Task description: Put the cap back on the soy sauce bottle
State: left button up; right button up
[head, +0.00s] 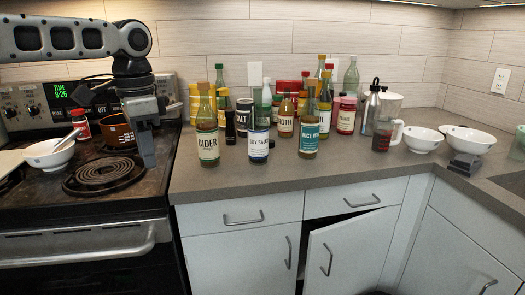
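The soy sauce bottle (258,139) stands upright near the front of the counter, between the cider bottle (207,135) and the rice wine bottle (309,130). Its neck looks pale, with no coloured cap that I can make out. A small dark thing (271,144) shows at its right side; I cannot tell whether it is the cap. My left gripper (147,158) points down over the right edge of the stove, left of the bottles and apart from them. I see it edge-on, so its opening is unclear. My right gripper is out of view.
Several bottles and jars crowd behind the soy sauce. A measuring cup (386,133) and white bowls (422,138) stand at right. The stove at left holds a bowl (48,156) and brown pot (116,132). The front counter strip is clear. A lower cabinet door (345,255) is ajar.

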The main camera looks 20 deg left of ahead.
aim_at(258, 125)
jog(key=k, duration=1.15)
jog(key=u, duration=0.6)
jog(key=i, duration=0.9)
jog(key=u, duration=0.35)
jog(key=i, duration=1.05)
jog(key=z, duration=1.25)
jog(key=i, duration=0.65)
jog(key=z, duration=0.75)
